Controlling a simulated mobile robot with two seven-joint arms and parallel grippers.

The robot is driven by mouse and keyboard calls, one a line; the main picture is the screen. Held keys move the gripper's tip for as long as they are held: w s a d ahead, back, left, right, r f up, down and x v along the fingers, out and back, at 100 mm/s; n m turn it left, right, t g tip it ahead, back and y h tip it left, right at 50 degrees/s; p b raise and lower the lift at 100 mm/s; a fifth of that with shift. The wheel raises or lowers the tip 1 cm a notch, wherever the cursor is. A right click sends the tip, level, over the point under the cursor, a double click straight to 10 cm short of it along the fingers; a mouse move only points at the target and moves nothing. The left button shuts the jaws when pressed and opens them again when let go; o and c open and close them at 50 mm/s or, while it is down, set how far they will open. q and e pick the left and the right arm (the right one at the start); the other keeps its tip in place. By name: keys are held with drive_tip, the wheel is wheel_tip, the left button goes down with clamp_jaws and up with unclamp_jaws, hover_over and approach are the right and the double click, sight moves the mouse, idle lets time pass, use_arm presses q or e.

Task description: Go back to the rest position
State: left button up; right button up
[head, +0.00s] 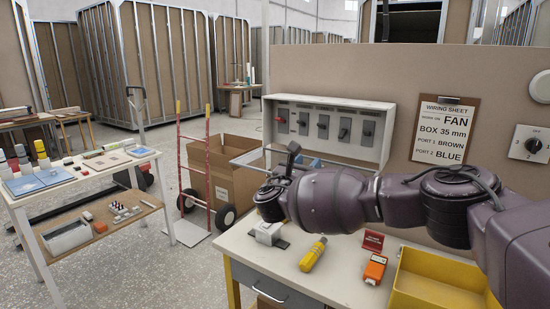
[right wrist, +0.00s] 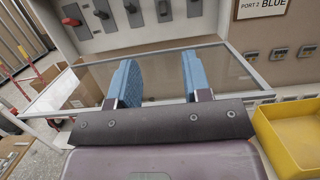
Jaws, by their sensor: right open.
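My right arm (head: 340,198) reaches in from the right over the workbench in the head view, with its wrist in front of the switch cabinet (head: 388,105). My right gripper (right wrist: 156,82) shows clearly in the right wrist view. Its two blue fingers stand wide apart with nothing held between them. A see-through panel with a pale frame (right wrist: 232,94) lies around and beyond the fingers; whether they touch it I cannot tell. In the head view the fingers are mostly hidden behind my own wrist. My left gripper is in neither view.
The workbench holds a yellow-handled tool (head: 312,255), an orange device (head: 375,269) and a yellow bin (head: 432,285). A wiring sheet (head: 444,128) hangs on the wall panel behind. A cardboard box (head: 219,178) and a red hand truck (head: 181,165) stand left of the bench.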

drive_tip(key=s+a+f+m+y, duration=0.2)
drive_tip(key=s+a+y, duration=0.1)
drive_tip(key=a+y, duration=1.05)
drive_tip(key=s+a+f+m+g+y, duration=0.2)
drive_tip(key=s+a+f+m+y, duration=0.15)
drive_tip(key=s, duration=0.25)
drive_tip(key=s+a+f+m+g+y, duration=0.2)
drive_tip(key=s+a+m+y, duration=0.1)
drive_tip(key=s+a+y, duration=0.15)
drive_tip(key=s+d+f+m+t+h, duration=0.15)
drive_tip(key=s+d+f+m, duration=0.35)
drive_tip(key=d, duration=0.5)
drive_tip(key=s+d+f+m+h, duration=0.3)
drive_tip(key=d+f+m, duration=0.35)
drive_tip(key=d, duration=0.25)
drive_tip(key=s+d+f+m+t+h, duration=0.15)
drive_tip(key=s+d+f+m, duration=0.35)
drive_tip(key=d, duration=0.5)
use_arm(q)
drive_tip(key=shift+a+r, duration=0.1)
use_arm(e)
drive_tip(key=s+d+f+m+g+h, duration=0.1)
drive_tip(key=s+d+f+g+h, duration=0.1)
drive_tip(key=s+d+f, duration=0.4)
drive_tip(key=s+d+f+m+g+h, duration=0.2)
drive_tip(key=s+d+f, duration=0.3)
drive_tip(key=s+f, duration=0.6)
drive_tip(key=shift+s+d+f, duration=0.15)
drive_tip(key=shift+s+d, duration=0.2)
drive_tip(key=shift+s, duration=0.65)
